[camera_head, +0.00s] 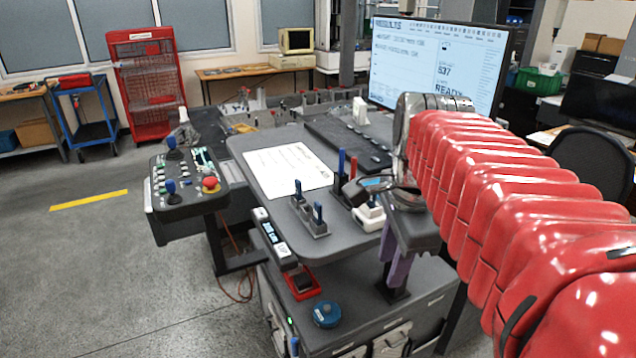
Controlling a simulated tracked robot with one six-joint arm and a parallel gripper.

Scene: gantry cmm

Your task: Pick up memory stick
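I cannot single out the memory stick with certainty. Two small upright blue pieces (318,211) stand in a grey block (312,226) near the front edge of the grey desk top (250,155); they are too small to identify. My red-covered arm comes in from the right, and its grey wrist is above the right part of the desk. My gripper (385,190) seems to be at the wrist's lower end, close to a small dark device with a blue screen (371,182). Its fingers are not clear against the dark things there, so I cannot tell whether it holds anything.
A blue and a red upright piece (341,161) stand left of my wrist. A paper sheet (289,167), keyboard (345,142) and monitor (440,60) are behind. A control panel (188,182) stands left. A red tray (300,286) and blue round object (326,314) lie on the lower cabinet.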

